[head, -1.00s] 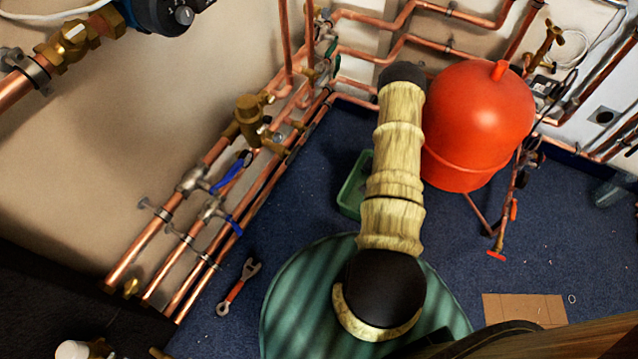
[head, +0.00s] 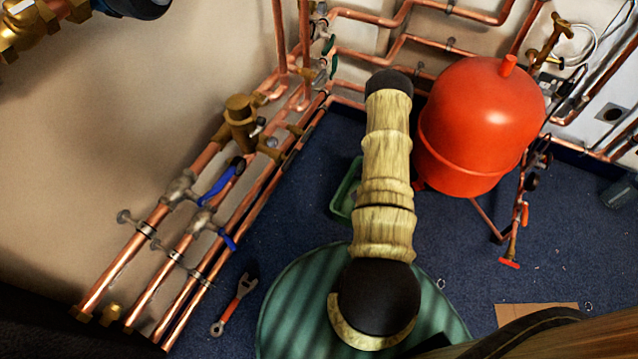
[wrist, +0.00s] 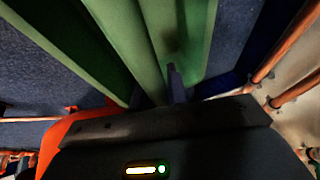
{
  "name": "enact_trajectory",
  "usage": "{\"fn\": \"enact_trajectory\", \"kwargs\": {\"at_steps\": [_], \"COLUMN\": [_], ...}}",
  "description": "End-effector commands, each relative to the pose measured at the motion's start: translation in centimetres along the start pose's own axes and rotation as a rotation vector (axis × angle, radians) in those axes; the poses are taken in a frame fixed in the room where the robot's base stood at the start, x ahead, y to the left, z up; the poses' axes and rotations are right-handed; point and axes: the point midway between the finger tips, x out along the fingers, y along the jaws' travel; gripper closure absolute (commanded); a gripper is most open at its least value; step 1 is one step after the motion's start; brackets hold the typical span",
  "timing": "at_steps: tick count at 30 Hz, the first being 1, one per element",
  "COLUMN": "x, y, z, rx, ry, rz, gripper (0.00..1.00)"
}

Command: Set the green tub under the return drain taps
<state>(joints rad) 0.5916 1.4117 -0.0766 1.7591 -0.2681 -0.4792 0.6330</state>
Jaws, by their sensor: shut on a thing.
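The green tub (head: 343,196) shows in the head view as a strip to the left of my arm, with the dark blue carpet around it. My arm hides the rest of it, and I cannot tell its height above the floor. In the wrist view its long green walls (wrist: 125,32) run up from my gripper (wrist: 173,88), which is shut on the tub. The head view does not show the fingers. Copper pipes with blue-lever valves (head: 218,184) run along the left wall, with a small brass fitting (head: 111,313) near their ends. I cannot tell which fittings are the return drain taps.
A red vessel (head: 485,125) stands right of my arm, with a red-handled tap (head: 509,263) in front of it. A wrench (head: 235,304) and cardboard (head: 535,312) lie on the carpet (head: 300,205). Carpet between the left pipes and the tub is clear.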

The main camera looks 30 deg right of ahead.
Motion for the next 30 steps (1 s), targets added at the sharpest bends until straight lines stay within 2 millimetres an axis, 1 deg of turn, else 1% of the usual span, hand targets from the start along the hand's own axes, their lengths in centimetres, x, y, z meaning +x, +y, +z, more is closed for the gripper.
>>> {"fn": "enact_trajectory", "kwargs": {"at_steps": [1,8,15,19,25,30], "x": [0.3,1.2,2.2,2.6,3.0,3.2], "y": [-1.0,-5.4,-10.7,-13.2,-16.0,-17.4], "z": [0.1,0.6,1.1,1.2,1.4,1.5], "rx": [-0.006,-0.010,-0.011,-0.011,-0.008,-0.007], "ry": [0.002,0.001,0.002,0.002,0.001,0.001], "rz": [-0.004,-0.005,-0.008,-0.007,-0.005,-0.005], "gripper": [1.00,1.00,1.00,1.00,1.00,1.00]}}
